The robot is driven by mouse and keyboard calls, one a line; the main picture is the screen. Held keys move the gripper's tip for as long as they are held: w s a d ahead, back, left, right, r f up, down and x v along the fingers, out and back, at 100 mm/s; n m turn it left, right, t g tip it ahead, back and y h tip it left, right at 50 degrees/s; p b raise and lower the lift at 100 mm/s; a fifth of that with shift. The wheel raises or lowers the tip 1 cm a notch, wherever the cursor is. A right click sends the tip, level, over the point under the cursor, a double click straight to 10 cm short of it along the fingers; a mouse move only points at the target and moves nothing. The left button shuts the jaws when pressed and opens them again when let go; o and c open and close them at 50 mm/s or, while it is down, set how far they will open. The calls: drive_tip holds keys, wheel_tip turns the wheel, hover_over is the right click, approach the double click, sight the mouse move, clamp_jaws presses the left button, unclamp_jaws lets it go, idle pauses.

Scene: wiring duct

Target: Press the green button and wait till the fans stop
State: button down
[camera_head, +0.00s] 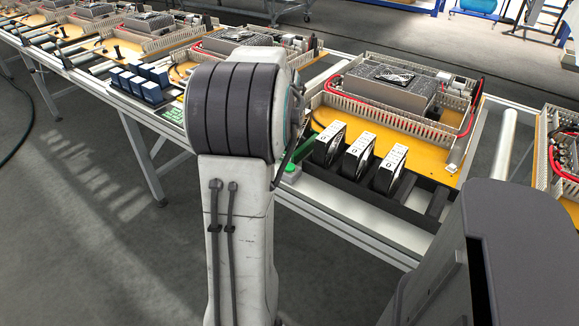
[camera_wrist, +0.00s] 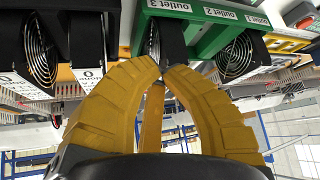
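In the wrist view, which looks upside down, a left fan (camera_wrist: 40,50) and a right fan (camera_wrist: 238,56) show round grilles. Another round grille is partly hidden behind the tips. My arm hides the gripper in the head view. The wrist view does not clearly show the button.
A green holder (camera_wrist: 210,35) carries outlet labels in the wrist view. Orange panels with wiring ducts (camera_head: 405,115) lie behind the fans. Several blue blocks (camera_head: 140,82) stand on the bench left of my arm. The floor (camera_head: 90,220) in front is clear.

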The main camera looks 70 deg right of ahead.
sight(288, 163)
wheel_tip(288, 163, down, 8)
drive_tip(key=b, duration=0.4)
drive_tip(key=shift+r+b, duration=0.25)
drive_tip(key=shift+b, duration=0.15)
drive_tip(key=shift+f+b, duration=0.55)
drive_tip(key=shift+b, duration=0.15)
drive_tip(key=shift+f, duration=0.15)
idle(0.6)
drive_tip(key=shift+f+b, duration=0.25)
drive_tip(key=shift+b, duration=0.15)
drive_tip(key=shift+f+b, duration=0.4)
idle(0.7)
drive_tip(key=shift+r, duration=0.15)
idle(0.3)
drive_tip(key=shift+r+p, duration=0.65)
drive_tip(key=shift+r, duration=0.05)
drive_tip(key=shift+r, duration=0.15)
drive_tip(key=shift+r+p, duration=1.9)
drive_tip(key=shift+r, duration=0.5)
